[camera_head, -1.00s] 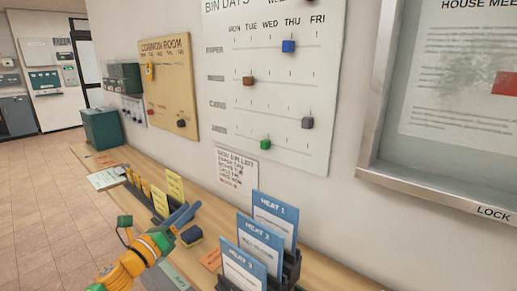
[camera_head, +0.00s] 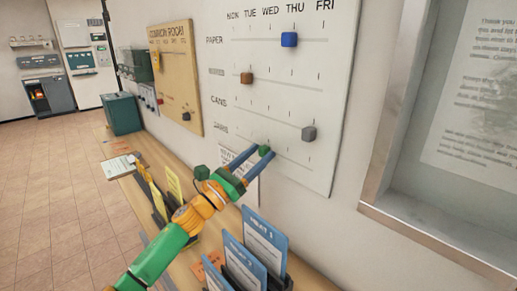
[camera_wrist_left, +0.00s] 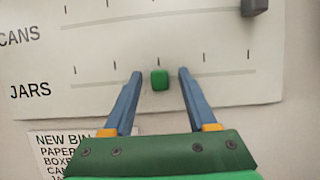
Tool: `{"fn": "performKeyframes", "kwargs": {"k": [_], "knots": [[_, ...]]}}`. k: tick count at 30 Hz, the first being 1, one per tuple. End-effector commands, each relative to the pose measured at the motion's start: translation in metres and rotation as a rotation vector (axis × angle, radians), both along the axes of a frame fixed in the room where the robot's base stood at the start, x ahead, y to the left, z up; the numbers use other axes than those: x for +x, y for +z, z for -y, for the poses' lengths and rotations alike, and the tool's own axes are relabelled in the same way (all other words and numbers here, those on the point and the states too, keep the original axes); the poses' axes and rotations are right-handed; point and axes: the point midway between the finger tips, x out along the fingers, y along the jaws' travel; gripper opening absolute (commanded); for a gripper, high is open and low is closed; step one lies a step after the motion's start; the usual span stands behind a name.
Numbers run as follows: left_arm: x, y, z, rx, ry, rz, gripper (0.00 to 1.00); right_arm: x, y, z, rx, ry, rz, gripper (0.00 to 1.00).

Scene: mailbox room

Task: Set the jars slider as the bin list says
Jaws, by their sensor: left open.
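The green jars slider (camera_head: 264,150) sits on the lowest row of the white bin days board (camera_head: 285,100). In the left wrist view the green slider (camera_wrist_left: 159,79) is at the middle tick of the row marked JARS. My left gripper (camera_head: 261,153) is open, with one blue finger on each side of the slider. In the wrist view a gap shows between the slider and each finger (camera_wrist_left: 156,75). The bin list (camera_wrist_left: 68,153) hangs below the board. Its lines are cut off by the gripper and the frame edge. My right gripper is not in view.
Other sliders on the board are blue (camera_head: 289,40), brown (camera_head: 247,78) and grey (camera_head: 308,134). A metal-framed notice case (camera_head: 432,238) is at the right.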

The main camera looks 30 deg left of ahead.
Motion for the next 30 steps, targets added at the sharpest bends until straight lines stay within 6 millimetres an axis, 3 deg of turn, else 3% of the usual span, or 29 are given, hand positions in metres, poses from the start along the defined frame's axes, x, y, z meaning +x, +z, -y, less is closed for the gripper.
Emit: {"fn": "performKeyframes", "kwargs": {"k": [8, 12, 14, 15, 30], "knots": [[0.002, 0.0, 0.0008, 0.0, 0.0, 0.0, 0.57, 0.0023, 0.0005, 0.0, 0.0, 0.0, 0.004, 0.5], [0.0018, -0.0001, 0.0007, -0.001, 0.0, 0.0, 0.2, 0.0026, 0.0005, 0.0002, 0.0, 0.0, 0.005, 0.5], [0.0018, -0.0001, 0.0007, -0.001, 0.0, 0.0, 0.04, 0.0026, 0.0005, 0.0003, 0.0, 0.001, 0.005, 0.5], [0.0019, -0.0001, 0.0006, -0.001, 0.0, 0.0, 0.0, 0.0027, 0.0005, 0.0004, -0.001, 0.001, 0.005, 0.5], [0.0018, -0.0002, 0.0006, -0.001, 0.0, -0.001, 0.0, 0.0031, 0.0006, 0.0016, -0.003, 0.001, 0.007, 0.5]]}}
